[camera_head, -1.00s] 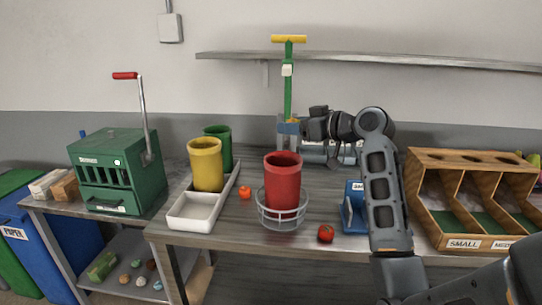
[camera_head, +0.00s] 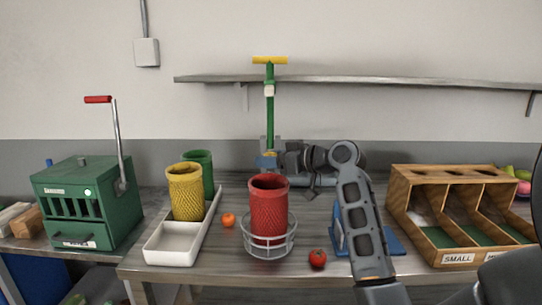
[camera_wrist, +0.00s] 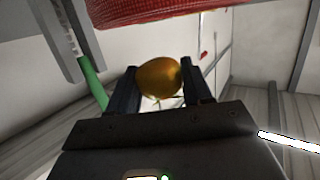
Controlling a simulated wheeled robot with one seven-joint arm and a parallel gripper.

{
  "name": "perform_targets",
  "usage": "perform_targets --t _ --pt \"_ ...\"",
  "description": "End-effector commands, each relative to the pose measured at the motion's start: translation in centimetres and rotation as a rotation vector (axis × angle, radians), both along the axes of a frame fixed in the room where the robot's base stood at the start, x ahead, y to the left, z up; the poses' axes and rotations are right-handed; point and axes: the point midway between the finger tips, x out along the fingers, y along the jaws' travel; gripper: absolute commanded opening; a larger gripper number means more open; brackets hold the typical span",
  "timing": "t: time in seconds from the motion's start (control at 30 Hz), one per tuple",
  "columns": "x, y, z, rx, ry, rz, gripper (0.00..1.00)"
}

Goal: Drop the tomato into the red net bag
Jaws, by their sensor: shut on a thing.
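The red net bag (camera_head: 269,200) stands upright and open-topped in a wire ring holder (camera_head: 268,245) on the table. In the wrist view my gripper (camera_wrist: 158,82) is shut on a round golden-orange tomato (camera_wrist: 158,76), held between its two dark fingers. Red netting (camera_wrist: 170,12) fills the top edge of that view, apart from the held tomato. In the head view my gripper is behind and above the bag, and its fingertips are hard to make out. A red tomato (camera_head: 317,258) and a small orange tomato (camera_head: 228,220) lie on the table on either side of the bag.
A green crank machine (camera_head: 88,205) is farther left. A green post (camera_head: 270,110) rises behind the red bag. A wooden sorter (camera_head: 455,258) is on the right.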

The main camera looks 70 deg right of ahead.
Motion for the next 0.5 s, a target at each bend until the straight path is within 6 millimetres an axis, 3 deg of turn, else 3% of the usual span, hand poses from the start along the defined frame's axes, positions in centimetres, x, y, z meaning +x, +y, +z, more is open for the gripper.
perform_targets --t 0.23,0.27,0.5 --pt "0.0 -0.01 -0.06 0.0 -0.001 0.0 0.2" --pt "0.0 -0.01 -0.06 0.0 -0.001 0.0 0.51" --pt "0.0 -0.01 -0.05 0.0 -0.001 0.0 0.74"
